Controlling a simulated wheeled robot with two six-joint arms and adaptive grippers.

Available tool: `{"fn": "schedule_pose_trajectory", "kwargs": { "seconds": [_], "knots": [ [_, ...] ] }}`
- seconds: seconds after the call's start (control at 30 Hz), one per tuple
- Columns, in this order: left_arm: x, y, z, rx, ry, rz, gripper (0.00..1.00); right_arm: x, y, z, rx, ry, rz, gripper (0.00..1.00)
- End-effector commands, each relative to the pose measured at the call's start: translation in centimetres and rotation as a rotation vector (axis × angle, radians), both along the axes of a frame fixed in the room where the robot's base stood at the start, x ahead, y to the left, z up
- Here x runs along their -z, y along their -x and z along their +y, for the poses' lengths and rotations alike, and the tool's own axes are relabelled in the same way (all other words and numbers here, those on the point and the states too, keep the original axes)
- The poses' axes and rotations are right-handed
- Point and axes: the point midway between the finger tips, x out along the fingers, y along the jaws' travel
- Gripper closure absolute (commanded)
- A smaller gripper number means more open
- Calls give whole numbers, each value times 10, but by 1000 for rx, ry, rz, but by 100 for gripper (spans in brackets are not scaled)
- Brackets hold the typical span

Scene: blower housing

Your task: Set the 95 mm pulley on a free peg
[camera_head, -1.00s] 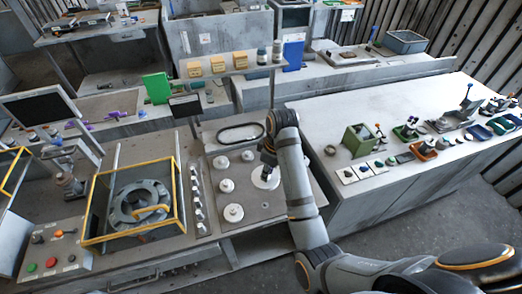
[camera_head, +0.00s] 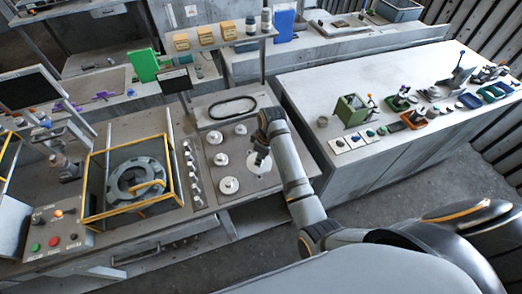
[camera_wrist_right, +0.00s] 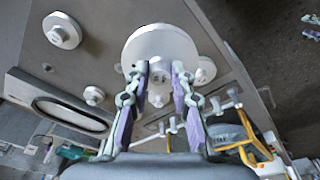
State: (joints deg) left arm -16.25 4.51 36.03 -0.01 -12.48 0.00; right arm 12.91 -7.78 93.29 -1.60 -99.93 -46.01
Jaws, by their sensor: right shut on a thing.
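A large white pulley disc (camera_head: 260,167) is in my right gripper (camera_head: 262,152), over the right side of a grey peg plate (camera_head: 252,192). The right wrist view shows the disc (camera_wrist_right: 160,42) face-on, with the two fingers of the gripper (camera_wrist_right: 160,72) closed at its hub. Whether it touches the plate or a peg cannot be told. Smaller white pulleys stand on the plate, among them one at the near side (camera_head: 229,186), one at mid-left (camera_head: 221,159) and one at the back (camera_head: 240,129). A small bare peg (camera_wrist_right: 47,67) shows in the wrist view. My left gripper is out of view.
A black belt loop (camera_head: 232,108) lies behind the pulleys. A row of small parts (camera_head: 192,173) stands left of the plate, beside a yellow-framed blower housing (camera_head: 135,180). A white bench (camera_head: 320,85) with a green box (camera_head: 353,110) stands to the right.

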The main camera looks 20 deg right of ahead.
Motion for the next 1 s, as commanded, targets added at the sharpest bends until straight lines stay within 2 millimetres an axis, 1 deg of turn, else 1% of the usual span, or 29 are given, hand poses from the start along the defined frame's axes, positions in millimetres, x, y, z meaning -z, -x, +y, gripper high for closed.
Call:
{"fn": "schedule_pose_trajectory", "kwargs": {
  "seconds": [0.1,0.23,0.37,0.5,0.7,1.0],
  "knots": [
    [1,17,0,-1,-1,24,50,17,1,0,0,0,3,100],
    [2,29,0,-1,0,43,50,36,1,0,0,0,3,100],
    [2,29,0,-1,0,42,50,51,1,0,0,0,1,100],
    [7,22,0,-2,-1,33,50,64,0,0,0,-1,1,100],
    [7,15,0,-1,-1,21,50,70,0,0,0,-1,-1,100],
    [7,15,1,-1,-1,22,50,69,0,0,0,0,0,100]
  ]
}}
